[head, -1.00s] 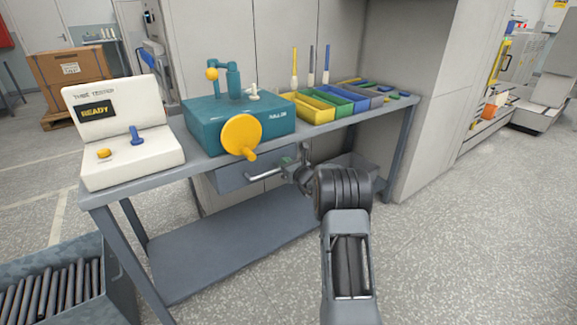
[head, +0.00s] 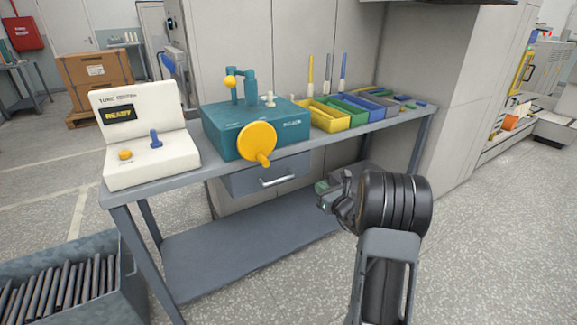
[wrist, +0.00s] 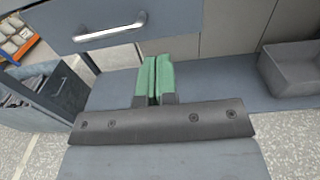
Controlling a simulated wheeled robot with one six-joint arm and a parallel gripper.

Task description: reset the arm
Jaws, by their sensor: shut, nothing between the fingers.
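My gripper (head: 322,190) is in front of the workbench, to the right of the drawer and below the level of the bench top. In the wrist view its green fingertips (wrist: 154,80) are pressed together with nothing between them. The grey drawer (head: 245,181) with its silver handle (head: 281,181) appears shut under the bench top. In the wrist view the handle (wrist: 110,28) is at the upper left, apart from my fingers.
The bench (head: 190,172) carries a white tester (head: 150,165), a teal winder (head: 222,120) with a yellow handwheel (head: 257,142), and several coloured bins. The lower shelf (head: 235,250) is bare at left. A grey bin (wrist: 290,70) stands on it. A crate of rods (head: 130,265) is at lower left.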

